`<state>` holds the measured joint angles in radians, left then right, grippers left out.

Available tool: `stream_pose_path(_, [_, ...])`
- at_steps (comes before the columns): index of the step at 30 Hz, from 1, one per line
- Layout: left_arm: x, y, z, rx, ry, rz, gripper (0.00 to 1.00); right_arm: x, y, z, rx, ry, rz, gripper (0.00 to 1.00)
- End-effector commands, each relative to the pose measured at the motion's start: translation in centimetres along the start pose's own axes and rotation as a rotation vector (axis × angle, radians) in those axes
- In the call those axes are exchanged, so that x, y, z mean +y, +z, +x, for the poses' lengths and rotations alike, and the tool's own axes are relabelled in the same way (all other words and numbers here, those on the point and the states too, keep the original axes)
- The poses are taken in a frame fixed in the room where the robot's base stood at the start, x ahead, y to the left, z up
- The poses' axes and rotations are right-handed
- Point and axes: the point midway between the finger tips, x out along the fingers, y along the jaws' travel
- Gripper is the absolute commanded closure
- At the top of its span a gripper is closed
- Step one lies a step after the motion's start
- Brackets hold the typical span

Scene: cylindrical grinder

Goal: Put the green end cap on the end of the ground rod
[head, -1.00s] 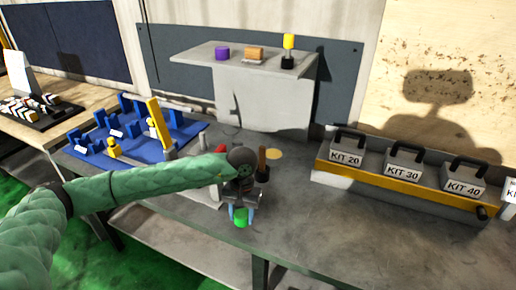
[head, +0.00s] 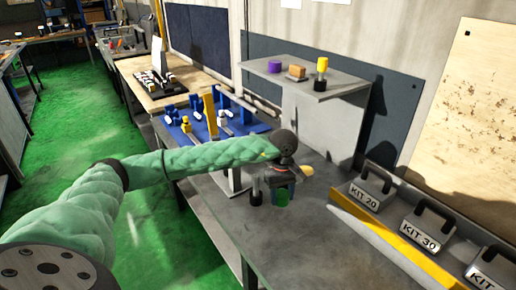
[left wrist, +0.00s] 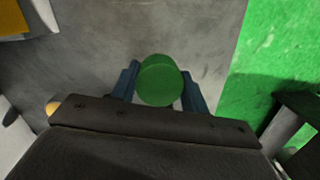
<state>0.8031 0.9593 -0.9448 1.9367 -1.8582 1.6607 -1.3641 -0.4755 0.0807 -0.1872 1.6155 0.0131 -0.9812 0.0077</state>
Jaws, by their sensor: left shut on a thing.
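The green end cap (head: 283,197) is held between the blue fingers of my left gripper (head: 282,190), above the grey bench top. In the left wrist view the round green face of the cap (left wrist: 160,80) shows between the two fingertips (left wrist: 160,88). A dark upright cylinder (head: 257,190) stands just left of the gripper in the head view; I cannot tell if it is part of the ground rod. I cannot clearly make out the ground rod. My right gripper is not in view.
Blue holders with a yellow bar (head: 209,115) stand behind my left arm. A grey shelf (head: 330,88) holds a purple, an orange and a yellow-topped piece. Kit boxes (head: 372,190) stand in a yellow-edged tray at right. The front bench top (head: 330,245) is clear.

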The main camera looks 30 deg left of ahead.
Motion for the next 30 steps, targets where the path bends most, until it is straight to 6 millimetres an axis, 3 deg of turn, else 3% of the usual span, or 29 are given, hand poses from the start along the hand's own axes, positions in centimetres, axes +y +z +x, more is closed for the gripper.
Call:
stream_pose_path(1, [-0.5, -1.6, -1.6, 0.001, 0.014, -0.112, 0.76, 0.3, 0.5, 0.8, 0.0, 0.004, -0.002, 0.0])
stream_pose_path(6, [-1.9, -6.1, -5.6, -0.007, 0.065, -0.491, 0.76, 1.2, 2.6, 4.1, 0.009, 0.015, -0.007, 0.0])
stream_pose_path(13, [-3.5, -10.3, -9.5, -0.025, 0.116, -0.851, 0.76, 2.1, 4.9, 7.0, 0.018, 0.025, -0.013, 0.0])
stream_pose_path(19, [-4.2, -11.8, -11.0, -0.036, 0.138, -0.992, 0.76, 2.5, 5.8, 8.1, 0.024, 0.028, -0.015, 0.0])
stream_pose_path(30, [-4.3, -12.0, -11.1, -0.038, 0.14, -1.011, 0.76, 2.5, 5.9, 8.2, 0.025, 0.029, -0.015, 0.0])
